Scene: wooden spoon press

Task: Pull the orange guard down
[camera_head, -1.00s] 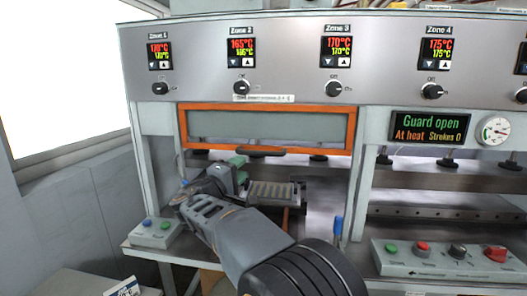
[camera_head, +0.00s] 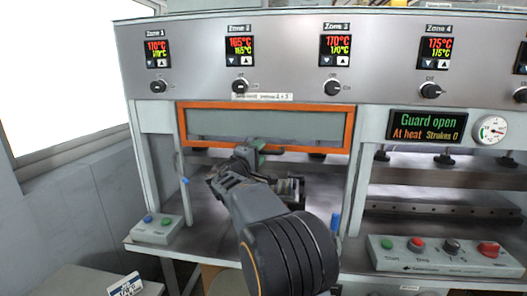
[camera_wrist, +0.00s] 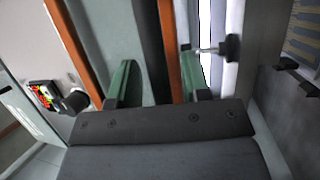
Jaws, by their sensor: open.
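The orange guard (camera_head: 351,128) is a framed grey panel set high in the press opening, below the zone controllers. Its orange frame also shows in the wrist view (camera_wrist: 168,38), running between my two green fingers. My gripper (camera_head: 256,150) is open at the middle of the guard's lower edge. In the wrist view my gripper (camera_wrist: 158,66) has a dark bar (camera_wrist: 149,40) and the orange rail between its fingers. The dark bar looks like the guard's handle; I cannot tell whether either finger touches it. In the head view my gripper hides most of the handle.
The display (camera_head: 428,125) reads "Guard open" and "At heat". A button box (camera_head: 157,229) sits at the lower left and a control panel (camera_head: 440,255) at the lower right. Grey posts flank the guard. The bench below the opening is largely clear on the left.

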